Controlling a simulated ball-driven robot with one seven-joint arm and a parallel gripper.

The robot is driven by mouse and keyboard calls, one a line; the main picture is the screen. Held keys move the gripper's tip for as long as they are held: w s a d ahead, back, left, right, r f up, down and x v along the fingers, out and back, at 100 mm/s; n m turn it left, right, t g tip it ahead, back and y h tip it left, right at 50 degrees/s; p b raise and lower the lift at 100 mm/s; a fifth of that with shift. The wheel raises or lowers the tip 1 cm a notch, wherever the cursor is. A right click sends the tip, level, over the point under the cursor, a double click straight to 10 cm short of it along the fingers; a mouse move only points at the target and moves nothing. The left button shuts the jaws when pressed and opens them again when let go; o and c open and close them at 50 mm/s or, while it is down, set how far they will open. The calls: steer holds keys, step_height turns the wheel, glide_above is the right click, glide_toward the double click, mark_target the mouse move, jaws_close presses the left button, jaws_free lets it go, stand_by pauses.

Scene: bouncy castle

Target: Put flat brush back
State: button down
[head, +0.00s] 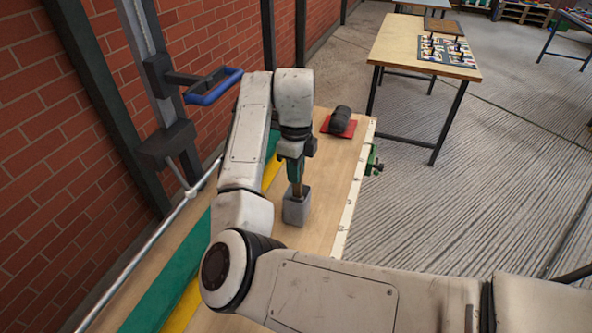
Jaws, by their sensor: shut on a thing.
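My gripper (293,158) hangs pointing down over the workbench and is shut on the flat brush (298,186). Only a narrow brownish part of the brush shows below the jaws; the rest is hidden by the gripper. Directly below it is a small grey block-shaped holder (296,208) standing on the bench. The lower end of the brush meets the holder's top in the picture. I cannot tell whether it is in the opening or just above or in front of it.
The wooden bench (338,172) carries a red pad with a dark rounded object (340,121) farther back. Green (163,285) and yellow strips run along its left side. A table with a game board (425,45) stands behind right.

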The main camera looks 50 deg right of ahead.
steer(key=shift+f, duration=0.6)
steer(key=c, duration=1)
jaws_free()
step_height(320, 180, up, 12)
steer(key=shift+r, duration=0.2)
